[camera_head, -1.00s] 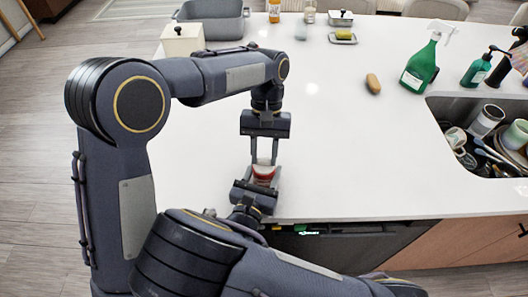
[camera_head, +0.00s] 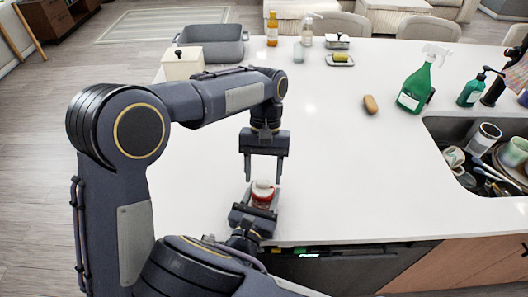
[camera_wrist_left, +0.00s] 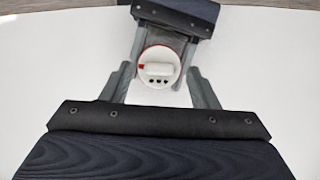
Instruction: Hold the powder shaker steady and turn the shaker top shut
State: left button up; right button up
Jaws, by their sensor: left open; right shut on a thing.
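The powder shaker (camera_head: 263,196) is a small red and white container, held just above or at the counter's front edge. In the left wrist view its round white top (camera_wrist_left: 160,82) has a red rim, a raised white bar with a red mark at its left end, and several dark holes. My right gripper (camera_head: 262,193) is shut on the shaker's body from the front. My left gripper (camera_head: 264,178) points down from above, open, with its fingers apart on either side of the top. In the left wrist view my left gripper (camera_wrist_left: 160,82) shows gaps beside the top.
The white counter (camera_head: 330,160) is clear around the grippers. A sponge-like brown object (camera_head: 370,104) and a green spray bottle (camera_head: 414,85) stand to the right, near a sink (camera_head: 440,125) full of dishes. A white box (camera_head: 183,64) and grey basin (camera_head: 215,40) are at the back left.

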pick_arm(q)
jog(key=v, duration=1.1)
pick_arm(e)
jog(key=o, duration=1.1)
jog(key=shift+o, duration=0.2)
